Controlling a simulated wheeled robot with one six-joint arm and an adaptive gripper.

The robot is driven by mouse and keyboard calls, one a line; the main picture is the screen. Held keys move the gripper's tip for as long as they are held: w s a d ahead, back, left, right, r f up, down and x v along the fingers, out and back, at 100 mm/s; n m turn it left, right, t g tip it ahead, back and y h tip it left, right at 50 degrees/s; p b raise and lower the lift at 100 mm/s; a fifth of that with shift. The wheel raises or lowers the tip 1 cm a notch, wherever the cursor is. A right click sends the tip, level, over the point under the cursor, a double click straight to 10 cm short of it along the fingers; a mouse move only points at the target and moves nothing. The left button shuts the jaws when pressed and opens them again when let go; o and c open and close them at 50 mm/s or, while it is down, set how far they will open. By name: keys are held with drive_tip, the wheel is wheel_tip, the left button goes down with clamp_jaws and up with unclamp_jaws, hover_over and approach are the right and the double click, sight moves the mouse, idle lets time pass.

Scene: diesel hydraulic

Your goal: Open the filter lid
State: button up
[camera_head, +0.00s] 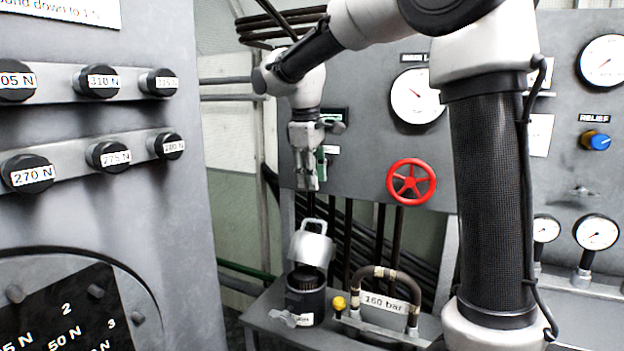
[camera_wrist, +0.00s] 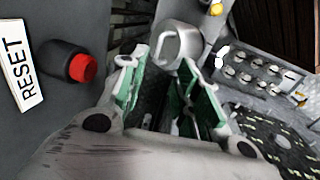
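The filter housing (camera_head: 306,305) is a dark cylinder on the grey bench, with its top showing open. Its light grey filter lid (camera_head: 310,247) stands tilted up above the housing, with a small handle on top. In the wrist view the grey lid (camera_wrist: 180,42) appears just beyond the fingertips. My gripper (camera_head: 311,185) points down above the lid, with a gap between them. In the wrist view my gripper (camera_wrist: 158,66) has its green-lined fingers spread apart with nothing held between them.
A yellow knob (camera_head: 339,303) and a hose loop with a 160 bar label (camera_head: 388,302) stand right of the housing. A red handwheel (camera_head: 411,182) is on the panel behind. A red reset button (camera_wrist: 82,68) is close left of my gripper in the wrist view.

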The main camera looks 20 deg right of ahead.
wheel_tip(320, 180, down, 2)
drive_tip(key=s+a, duration=0.2)
drive_tip(key=t+h, duration=0.1)
hover_over(314, 242)
drive_tip(key=w+d, duration=0.2)
drive_tip(key=w, duration=0.3)
wheel_tip(314, 242, down, 9)
drive_tip(key=shift+f, duration=0.15)
clamp_jaws()
